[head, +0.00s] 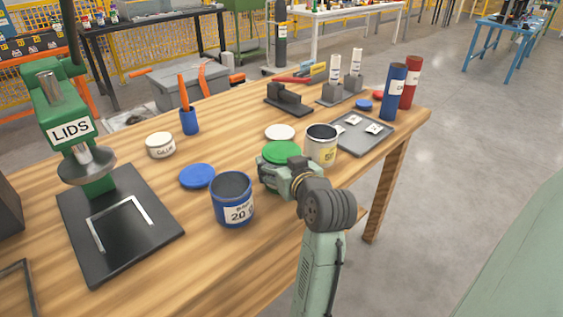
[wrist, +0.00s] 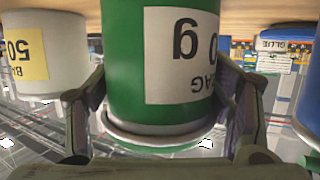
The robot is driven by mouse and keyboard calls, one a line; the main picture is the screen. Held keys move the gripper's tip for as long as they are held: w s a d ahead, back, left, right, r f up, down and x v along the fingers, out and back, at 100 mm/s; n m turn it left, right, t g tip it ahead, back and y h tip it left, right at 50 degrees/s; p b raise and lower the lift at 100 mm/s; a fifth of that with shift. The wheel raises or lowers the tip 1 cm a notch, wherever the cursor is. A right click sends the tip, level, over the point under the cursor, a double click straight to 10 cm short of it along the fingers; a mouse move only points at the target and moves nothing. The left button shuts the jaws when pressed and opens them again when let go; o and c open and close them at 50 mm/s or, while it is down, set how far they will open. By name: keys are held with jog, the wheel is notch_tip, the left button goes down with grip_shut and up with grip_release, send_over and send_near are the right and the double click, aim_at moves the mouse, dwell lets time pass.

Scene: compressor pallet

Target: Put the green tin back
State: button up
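The green tin (head: 281,152) with a green top stands among the other tins near the table's front edge. Its white label reads upside down in the wrist view (wrist: 158,60). My gripper (head: 284,174) reaches it from the front at its side. In the wrist view my gripper (wrist: 160,95) has one finger on each side of the tin, both seeming to touch it. The head view hides most of the tin's body behind my gripper, so I cannot tell whether its base rests on the table.
A white tin with a yellow label (head: 320,146) stands close on the right, and a blue tin (head: 232,200) on the left. A blue lid (head: 197,176) and a white lid (head: 280,132) lie nearby. The green LIDS press (head: 58,105) stands left, a grey tray (head: 372,143) right.

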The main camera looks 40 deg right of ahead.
jog(key=shift+o, duration=1.2)
jog(key=shift+r, duration=0.15)
jog(key=shift+s+r, duration=0.1)
jog(key=shift+r, duration=0.05)
jog(key=b+v, duration=0.1)
jog(key=v, duration=1.1)
